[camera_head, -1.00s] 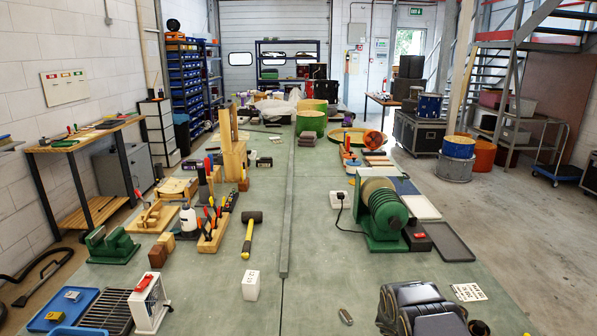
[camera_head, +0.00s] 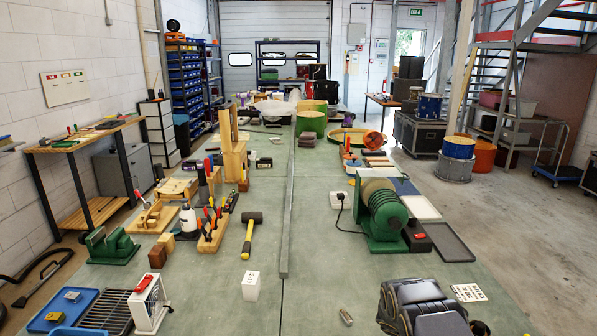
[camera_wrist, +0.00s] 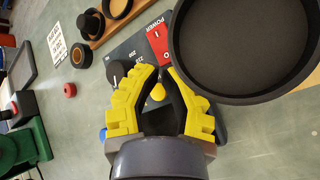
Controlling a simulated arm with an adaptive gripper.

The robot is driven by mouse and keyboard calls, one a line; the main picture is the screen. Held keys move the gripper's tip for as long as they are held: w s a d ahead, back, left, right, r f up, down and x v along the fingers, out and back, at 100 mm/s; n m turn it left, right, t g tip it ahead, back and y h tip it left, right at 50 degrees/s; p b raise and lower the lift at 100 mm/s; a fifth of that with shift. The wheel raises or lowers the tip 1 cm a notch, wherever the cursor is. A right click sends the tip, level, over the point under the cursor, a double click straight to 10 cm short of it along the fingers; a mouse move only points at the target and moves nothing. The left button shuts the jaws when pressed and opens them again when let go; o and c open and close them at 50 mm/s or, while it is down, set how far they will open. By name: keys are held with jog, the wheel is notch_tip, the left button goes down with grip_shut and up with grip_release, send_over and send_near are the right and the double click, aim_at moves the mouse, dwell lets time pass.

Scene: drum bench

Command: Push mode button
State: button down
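In the wrist view a dark control panel (camera_wrist: 128,53) carries a red switch marked POWER (camera_wrist: 158,40), a black knob (camera_wrist: 116,72) with numbers beside it, and a yellow button (camera_wrist: 158,91). A blue button (camera_wrist: 103,134) is partly hidden by the left finger. No mode label is readable. My gripper (camera_wrist: 156,72) has yellow fingers with a narrow gap between the tips. It is over the panel, empty, with the yellow button showing between the fingers. Whether it touches the panel cannot be told. In the head view my dark arm covers the bottom right, and the panel is not identifiable.
A large black round pan (camera_wrist: 245,45) lies close to the right finger in the wrist view. A wooden rail with black rings (camera_wrist: 112,22) is behind the panel. A green grinder-like machine (camera_head: 385,212) and a dark tray (camera_head: 447,243) stand beyond my arm.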

jog(key=shift+r, duration=2.95)
dwell(0.9)
